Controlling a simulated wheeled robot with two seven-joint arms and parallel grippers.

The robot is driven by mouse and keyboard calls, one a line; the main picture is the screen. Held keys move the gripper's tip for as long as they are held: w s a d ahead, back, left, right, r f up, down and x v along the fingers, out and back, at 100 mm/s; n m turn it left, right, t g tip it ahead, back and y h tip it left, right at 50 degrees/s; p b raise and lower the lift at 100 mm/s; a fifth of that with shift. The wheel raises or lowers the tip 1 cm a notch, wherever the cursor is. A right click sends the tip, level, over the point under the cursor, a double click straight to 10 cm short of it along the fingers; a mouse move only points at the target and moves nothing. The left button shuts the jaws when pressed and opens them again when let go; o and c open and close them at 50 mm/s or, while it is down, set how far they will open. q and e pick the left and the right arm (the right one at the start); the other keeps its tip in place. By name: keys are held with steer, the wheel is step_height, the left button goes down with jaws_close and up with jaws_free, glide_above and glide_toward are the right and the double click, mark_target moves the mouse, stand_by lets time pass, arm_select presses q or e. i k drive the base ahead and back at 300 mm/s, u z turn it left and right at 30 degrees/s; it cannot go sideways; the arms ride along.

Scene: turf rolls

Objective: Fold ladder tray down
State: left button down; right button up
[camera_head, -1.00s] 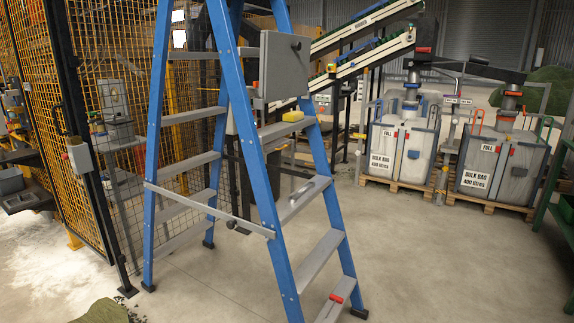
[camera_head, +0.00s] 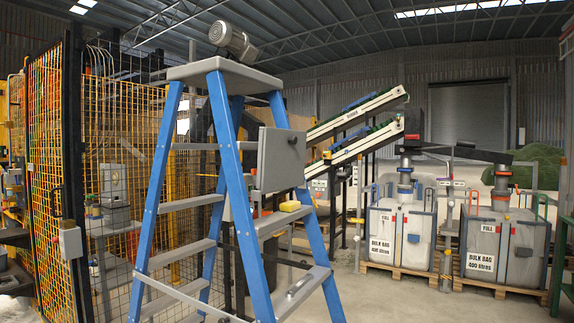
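A blue stepladder (camera_head: 220,140) with grey steps stands open in front of me, left of centre. The ladder tray (camera_head: 281,158) is a grey flat panel. It stands upright, folded up against the ladder's right side below the top, with a small dark knob near its upper right corner. A yellow block (camera_head: 290,206) lies on the step just below the tray. A grey handle-like tool (camera_head: 299,284) lies on a lower step. Neither of my grippers shows in this view.
A grey motor (camera_head: 233,40) sits on the ladder's top cap. A yellow mesh fence (camera_head: 115,170) with a dark post stands close on the left. Inclined conveyors (camera_head: 355,147) rise behind. Bulk bag stations (camera_head: 500,245) stand on pallets at the right. Open floor lies between ladder and bags.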

mark_target(281, 159)
steer(key=k, duration=0.55)
steer(key=z, duration=0.8)
steer(key=i, duration=1.95)
steer(key=u, duration=0.85)
